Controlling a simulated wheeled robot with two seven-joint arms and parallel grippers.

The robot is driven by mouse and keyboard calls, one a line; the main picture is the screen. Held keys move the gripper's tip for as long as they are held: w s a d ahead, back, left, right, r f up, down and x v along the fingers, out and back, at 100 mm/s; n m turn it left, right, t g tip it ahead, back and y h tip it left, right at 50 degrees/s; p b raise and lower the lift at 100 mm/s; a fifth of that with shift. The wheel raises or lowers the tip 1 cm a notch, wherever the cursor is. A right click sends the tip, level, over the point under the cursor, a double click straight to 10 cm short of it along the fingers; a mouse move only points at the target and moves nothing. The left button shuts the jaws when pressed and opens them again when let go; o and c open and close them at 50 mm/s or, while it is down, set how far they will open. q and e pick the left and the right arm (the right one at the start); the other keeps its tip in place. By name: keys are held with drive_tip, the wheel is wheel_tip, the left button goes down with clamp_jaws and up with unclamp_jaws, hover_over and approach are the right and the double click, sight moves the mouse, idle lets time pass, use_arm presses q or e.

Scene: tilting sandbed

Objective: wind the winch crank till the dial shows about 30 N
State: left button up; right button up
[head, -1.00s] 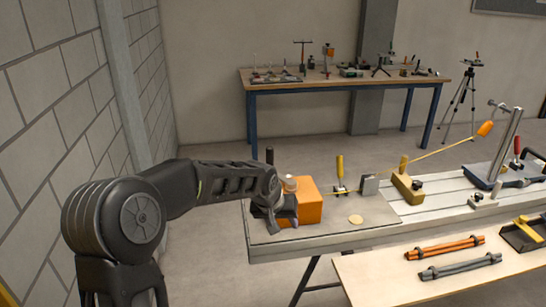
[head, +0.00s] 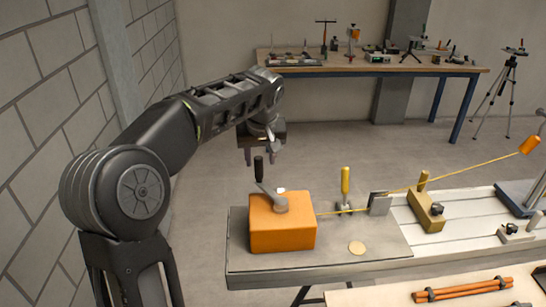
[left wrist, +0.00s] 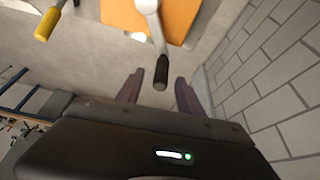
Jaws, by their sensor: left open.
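The winch is an orange box (head: 283,226) at the left end of the grey bench plate (head: 375,242). On its top is a grey crank arm (head: 268,193) with an upright black handle (head: 259,168). My left gripper (head: 261,153) is open above the handle, fingers pointing down. In the left wrist view the handle (left wrist: 160,74) shows between and just beyond the open fingers (left wrist: 158,90), not gripped. A yellow cord (head: 330,212) runs right from the winch to an orange piece (head: 530,145). I cannot make out a dial reading. My right gripper is out of view.
A yellow-handled tool (head: 345,181), a grey block (head: 379,203) and a brass-coloured block (head: 426,212) stand along the cord. A pale disc (head: 357,248) lies on the plate. A wooden table with red-orange rods (head: 462,290) is in front. A back table (head: 390,69) stands far off.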

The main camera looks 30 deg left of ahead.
sight(259, 169)
use_arm(q)
drive_tip(key=shift+w+a+r, duration=0.2)
drive_tip(key=shift+a+r, duration=0.05)
drive_tip(key=shift+r, duration=0.1)
drive_tip(key=shift+s, duration=0.1)
drive_tip(key=p+x, duration=0.1)
drive_tip(key=x, duration=0.7)
drive_tip(key=shift+r, duration=0.1)
drive_tip(key=shift+c, duration=0.5)
clamp_jaws()
idle(0.8)
